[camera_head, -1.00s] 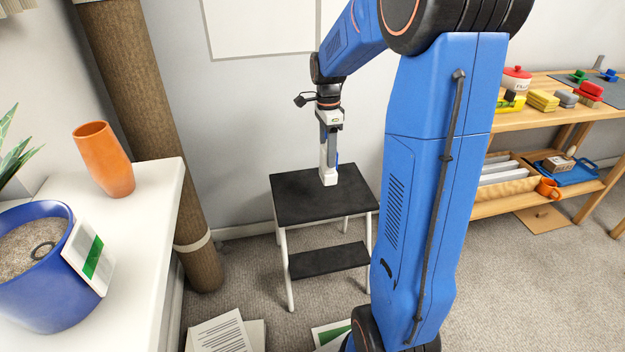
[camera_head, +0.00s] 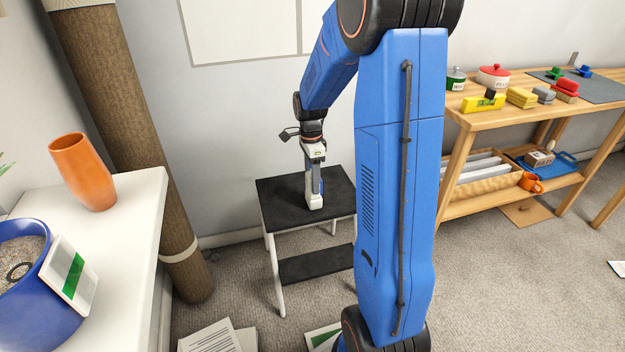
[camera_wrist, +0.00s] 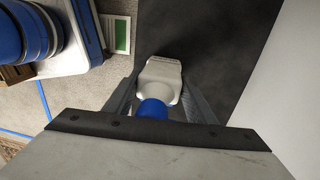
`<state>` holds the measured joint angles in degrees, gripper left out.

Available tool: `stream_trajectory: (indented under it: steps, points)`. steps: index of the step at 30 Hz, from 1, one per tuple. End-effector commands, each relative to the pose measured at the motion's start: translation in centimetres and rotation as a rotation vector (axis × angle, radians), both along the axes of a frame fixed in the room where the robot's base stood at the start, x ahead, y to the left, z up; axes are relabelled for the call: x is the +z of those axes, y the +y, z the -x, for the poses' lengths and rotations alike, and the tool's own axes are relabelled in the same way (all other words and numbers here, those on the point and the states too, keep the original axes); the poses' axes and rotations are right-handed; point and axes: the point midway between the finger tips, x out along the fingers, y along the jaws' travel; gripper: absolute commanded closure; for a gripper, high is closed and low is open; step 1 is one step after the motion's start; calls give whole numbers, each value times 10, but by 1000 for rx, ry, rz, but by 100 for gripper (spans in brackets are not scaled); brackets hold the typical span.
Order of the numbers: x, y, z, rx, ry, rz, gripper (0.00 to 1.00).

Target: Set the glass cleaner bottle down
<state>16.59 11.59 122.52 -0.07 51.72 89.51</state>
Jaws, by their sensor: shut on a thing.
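The glass cleaner bottle (camera_head: 315,201) is white at the base with a blue part, and it is upright. My gripper (camera_head: 314,172) points down and is shut on it. In the wrist view the bottle's white body (camera_wrist: 164,72) and blue part (camera_wrist: 153,108) sit between the two fingers (camera_wrist: 157,98). The bottle is over the dark top of a step stool (camera_head: 285,203), near its middle. I cannot tell whether its base touches the top. The stool top also shows in the wrist view (camera_wrist: 215,50).
A white surface at left holds an orange vase (camera_head: 84,172) and a blue pot (camera_head: 35,300). A rolled carpet (camera_head: 120,130) leans behind it. A wooden shelf (camera_head: 470,122) with several items stands at right. Papers (camera_head: 210,338) lie on the floor. The stool top around the bottle is clear.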

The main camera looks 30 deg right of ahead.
Motion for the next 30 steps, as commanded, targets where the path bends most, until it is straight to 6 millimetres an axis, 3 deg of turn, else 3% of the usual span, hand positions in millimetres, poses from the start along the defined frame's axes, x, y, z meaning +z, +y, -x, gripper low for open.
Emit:
stream_trajectory:
  steps: [9, 10, 12, 23, 30]
  points:
    - [-2, 0, 0, 0, 1, 0, 78]
    - [-2, 0, 0, 0, 0, 0, 43]
    - [-2, 0, 0, 0, 0, 0, 31]
    - [2, 0, 0, 0, -1, 0, 31]
    - [35, -1, -4, 0, -4, 1, 31]
